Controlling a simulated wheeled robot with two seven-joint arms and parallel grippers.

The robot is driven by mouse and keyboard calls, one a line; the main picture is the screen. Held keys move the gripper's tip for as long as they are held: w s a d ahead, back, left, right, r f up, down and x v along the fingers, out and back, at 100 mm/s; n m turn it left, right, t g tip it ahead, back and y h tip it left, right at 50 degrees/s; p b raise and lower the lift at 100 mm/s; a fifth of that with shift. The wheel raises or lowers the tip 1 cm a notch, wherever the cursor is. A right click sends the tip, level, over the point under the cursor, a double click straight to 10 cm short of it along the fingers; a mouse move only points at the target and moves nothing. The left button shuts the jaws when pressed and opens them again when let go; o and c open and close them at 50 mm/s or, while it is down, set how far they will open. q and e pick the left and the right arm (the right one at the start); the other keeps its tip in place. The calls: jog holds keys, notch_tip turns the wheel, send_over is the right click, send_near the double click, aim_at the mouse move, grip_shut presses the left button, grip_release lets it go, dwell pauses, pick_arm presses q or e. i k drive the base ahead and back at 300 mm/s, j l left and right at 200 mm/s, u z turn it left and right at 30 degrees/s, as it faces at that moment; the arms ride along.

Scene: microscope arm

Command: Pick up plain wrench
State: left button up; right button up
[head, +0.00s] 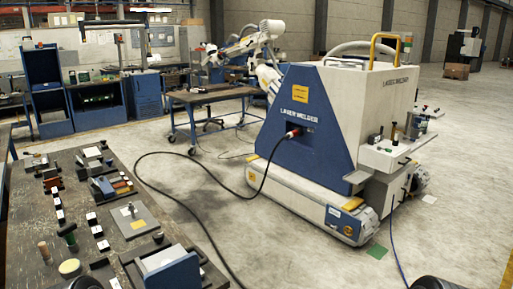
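I cannot make out a plain wrench in the head view. The dark workbench (125,184) at the left holds several small tools and blocks, too small to name with certainty. Neither of my grippers shows in the head view. Only dark rounded shapes show at the bottom edge, and I see no fingers on them.
A blue and white laser welder (310,116) on tracks stands right of centre. A black cable (189,211) runs from it across the floor. A blue wheeled table (211,95) stands behind. Open concrete floor (465,150) lies to the right.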

aim_at(66, 231)
jog(key=u, duration=1.55)
